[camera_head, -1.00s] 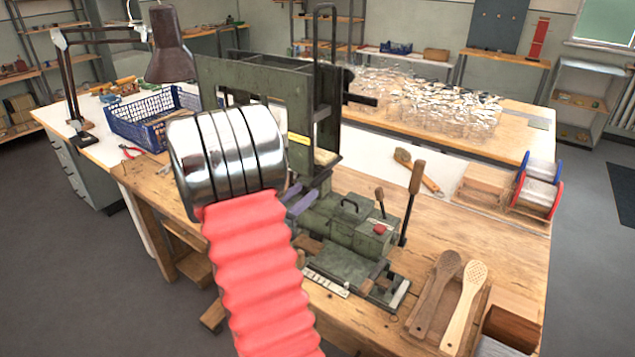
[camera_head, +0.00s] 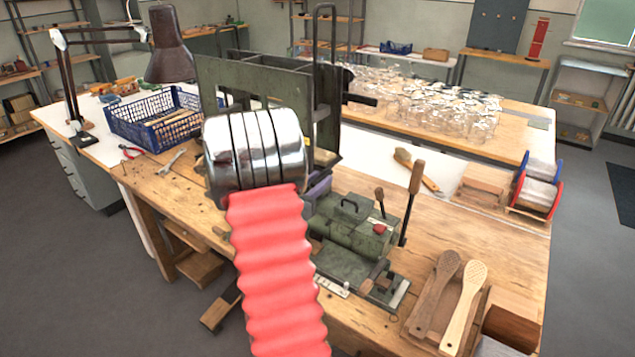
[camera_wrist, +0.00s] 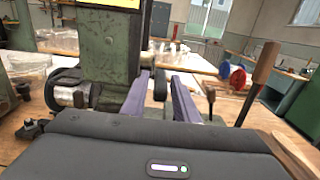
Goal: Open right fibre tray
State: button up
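The green tufting machine (camera_head: 348,228) stands on the wooden bench, with a tall frame (camera_head: 260,80) behind its low bed. I cannot clearly pick out the right fibre tray in either view; part of the machine is hidden behind my arm. My gripper (camera_wrist: 161,80) shows in the wrist view as two purple fingers set apart, with nothing held between them. They point at the machine, beside its green column (camera_wrist: 108,62). In the head view only a bit of a purple finger shows beside my arm, close to the machine.
A wood-handled lever (camera_head: 410,200) rises right of the machine bed. A wooden tray (camera_head: 487,300) holds two brush bodies at front right. Red and blue spools (camera_head: 538,185) stand at back right. A blue crate (camera_head: 150,133) sits at left. Bench wood is clear right of the lever.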

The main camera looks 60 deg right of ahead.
grip_shut()
dwell(0.3)
